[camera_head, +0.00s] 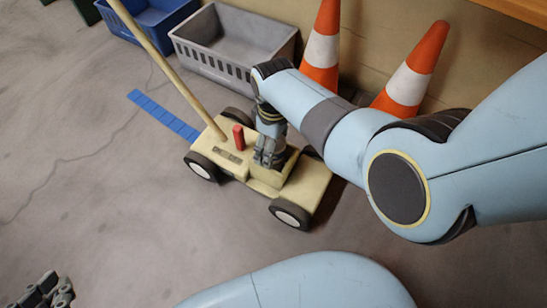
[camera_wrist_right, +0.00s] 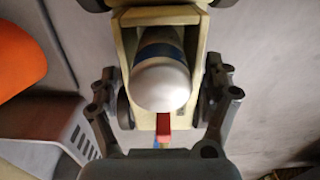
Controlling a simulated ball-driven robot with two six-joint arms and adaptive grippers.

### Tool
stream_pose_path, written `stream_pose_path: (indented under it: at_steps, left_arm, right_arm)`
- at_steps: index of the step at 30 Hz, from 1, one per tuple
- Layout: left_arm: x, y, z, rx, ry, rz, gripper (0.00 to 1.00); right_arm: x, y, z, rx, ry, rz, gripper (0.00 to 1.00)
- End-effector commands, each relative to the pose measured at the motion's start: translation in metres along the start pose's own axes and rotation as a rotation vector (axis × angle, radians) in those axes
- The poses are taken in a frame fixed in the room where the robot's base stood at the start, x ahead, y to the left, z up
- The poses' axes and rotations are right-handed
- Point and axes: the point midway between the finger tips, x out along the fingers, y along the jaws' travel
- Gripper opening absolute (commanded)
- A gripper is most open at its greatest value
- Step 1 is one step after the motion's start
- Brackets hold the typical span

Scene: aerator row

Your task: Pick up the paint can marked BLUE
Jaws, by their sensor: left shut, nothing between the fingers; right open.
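A white, rounded can (camera_wrist_right: 163,85) with a dark blue band sits in an open bay of a cream wheeled machine (camera_head: 315,190). No lettering on it is readable. The machine also shows in the right wrist view (camera_wrist_right: 130,40). My right gripper (camera_wrist_right: 165,90) is open, with one finger on each side of the can; I cannot tell whether either touches it. In the head view my right gripper (camera_head: 269,155) points down over the machine's bay and hides the can. My left gripper (camera_head: 48,290) is shut and empty at the bottom left, away from the machine.
A red lever (camera_head: 239,137) and a long wooden handle (camera_head: 165,65) rise from the machine. Behind stand a grey crate (camera_head: 230,65), a blue crate (camera_head: 150,20) and two orange-white cones (camera_head: 322,50) (camera_head: 410,80). Blue tape (camera_head: 160,113) marks the floor.

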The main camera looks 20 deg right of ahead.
Motion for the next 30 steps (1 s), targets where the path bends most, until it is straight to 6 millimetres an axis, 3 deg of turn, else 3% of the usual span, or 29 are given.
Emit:
stream_pose_path:
  at_steps: [12,30]
  left_arm:
    - [-0.0013,0.0012,0.0028,0.003,0.048,0.0,0.0]
    - [-0.0013,0.0012,0.0029,0.003,0.047,0.0,0.0]
  right_arm:
    - [0.0045,0.0001,-0.0007,0.0,0.002,0.001,0.82]
    - [0.0049,-0.0002,-0.0002,0.0,0.0,0.0,0.03]
